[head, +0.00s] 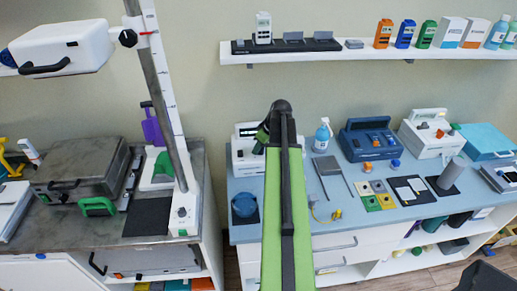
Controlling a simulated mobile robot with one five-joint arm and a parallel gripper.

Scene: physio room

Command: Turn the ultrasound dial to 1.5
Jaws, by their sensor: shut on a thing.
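A white device (243,160) with a dark-marked front panel stands at the left end of the blue bench, behind my arm. I take it for the ultrasound unit, though no label is readable. My green and black arm reaches up the middle of the view and covers the device's right part. My gripper (262,137) shows only in part beside the arm's dark end, at the device's panel. It is shut on what I take to be the dial. The dial, its pointer and its scale are hidden or too small to read.
The blue bench (330,228) also holds a blue case (369,139), a white box with a handle (429,132), a spray bottle (322,135) and several pads. A wall shelf (350,49) runs above. A grey post (160,100) stands left.

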